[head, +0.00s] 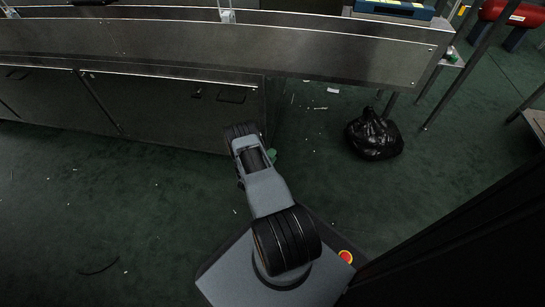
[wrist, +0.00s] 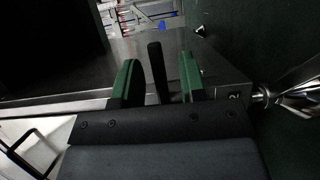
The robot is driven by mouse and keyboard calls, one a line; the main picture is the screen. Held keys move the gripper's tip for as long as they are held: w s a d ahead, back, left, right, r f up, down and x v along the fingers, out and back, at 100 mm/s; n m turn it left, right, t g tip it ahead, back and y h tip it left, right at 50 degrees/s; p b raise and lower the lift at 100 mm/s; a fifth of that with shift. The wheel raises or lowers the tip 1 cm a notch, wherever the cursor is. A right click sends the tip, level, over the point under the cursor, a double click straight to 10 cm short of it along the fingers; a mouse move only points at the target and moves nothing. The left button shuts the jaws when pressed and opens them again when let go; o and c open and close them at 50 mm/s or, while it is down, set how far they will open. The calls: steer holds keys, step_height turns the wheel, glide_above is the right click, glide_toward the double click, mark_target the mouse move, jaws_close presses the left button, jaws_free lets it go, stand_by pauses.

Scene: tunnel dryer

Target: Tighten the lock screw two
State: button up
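My gripper (wrist: 158,72) shows in the wrist view with its two green fingers apart. A dark upright bar (wrist: 156,68) stands between the fingers in the picture, with a gap on both sides. I cannot tell whether this bar is part of lock screw two or how far it is from the fingers. In the head view my arm reaches toward the front of the steel dryer (head: 170,105); my gripper is mostly hidden, with only a bit of green showing beside the arm's end.
Shiny metal parts (wrist: 298,92) stand at the right of the wrist view. A black bag (head: 375,135) lies on the green floor (head: 110,200), right of my arm. Small scraps lie around it. Metal legs and a red cylinder (head: 508,12) are at the upper right.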

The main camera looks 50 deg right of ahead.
steer(key=shift+d, duration=0.45)
steer(key=shift+c, duration=0.4)
jaws_close()
